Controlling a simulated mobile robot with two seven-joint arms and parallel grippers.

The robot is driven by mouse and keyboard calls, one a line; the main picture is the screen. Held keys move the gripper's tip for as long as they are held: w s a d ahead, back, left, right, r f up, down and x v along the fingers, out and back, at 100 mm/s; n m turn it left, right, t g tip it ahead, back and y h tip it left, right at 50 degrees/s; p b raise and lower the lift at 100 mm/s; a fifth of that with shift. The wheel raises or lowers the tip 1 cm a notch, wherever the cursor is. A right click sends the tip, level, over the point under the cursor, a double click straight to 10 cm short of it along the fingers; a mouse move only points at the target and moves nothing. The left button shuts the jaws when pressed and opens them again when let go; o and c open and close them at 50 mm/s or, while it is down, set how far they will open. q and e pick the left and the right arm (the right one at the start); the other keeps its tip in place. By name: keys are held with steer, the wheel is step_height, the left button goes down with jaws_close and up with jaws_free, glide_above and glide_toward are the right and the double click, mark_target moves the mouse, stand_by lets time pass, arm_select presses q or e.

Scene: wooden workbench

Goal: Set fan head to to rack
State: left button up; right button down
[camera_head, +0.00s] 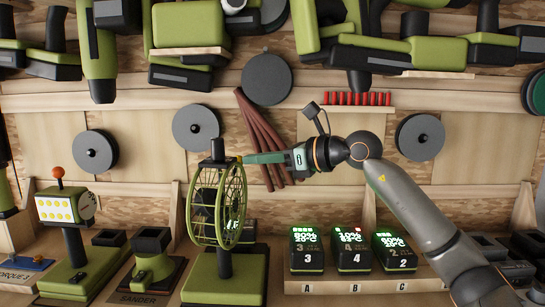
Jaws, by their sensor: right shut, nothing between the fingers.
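A green fan stands on the bench at centre left. Its round wire cage, the fan head (232,207), is seen at an angle as a tall narrow oval. It sits on a dark post above a green base (225,280). My right gripper (243,159) comes in from the right, its green fingers shut with nothing between them. The fingertips are at the upper right edge of the fan head, by the dark knob (217,150) on top; I cannot tell whether they touch. My left gripper is not in view.
Batteries (307,248) stand on a low wooden holder (365,287) marked A, B, C, right of the fan. A sander stand (152,265) and a gauge-like device (62,208) are left. Green tools (190,27) hang on the rack above. Dark discs (196,128) are on the wooden wall.

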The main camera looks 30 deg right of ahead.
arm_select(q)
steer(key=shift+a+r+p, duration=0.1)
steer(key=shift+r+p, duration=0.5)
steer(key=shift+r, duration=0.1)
arm_select(e)
steer(key=shift+x, duration=0.95)
steer(key=shift+a+r, duration=0.1)
steer(key=shift+r, duration=0.15)
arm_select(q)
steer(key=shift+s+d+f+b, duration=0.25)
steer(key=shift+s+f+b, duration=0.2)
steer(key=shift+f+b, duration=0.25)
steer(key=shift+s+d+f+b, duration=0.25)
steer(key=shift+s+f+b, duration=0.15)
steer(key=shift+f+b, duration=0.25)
arm_select(e)
steer(key=w+d+v, duration=0.1)
steer(key=d+v, duration=0.2)
steer(key=v, duration=1)
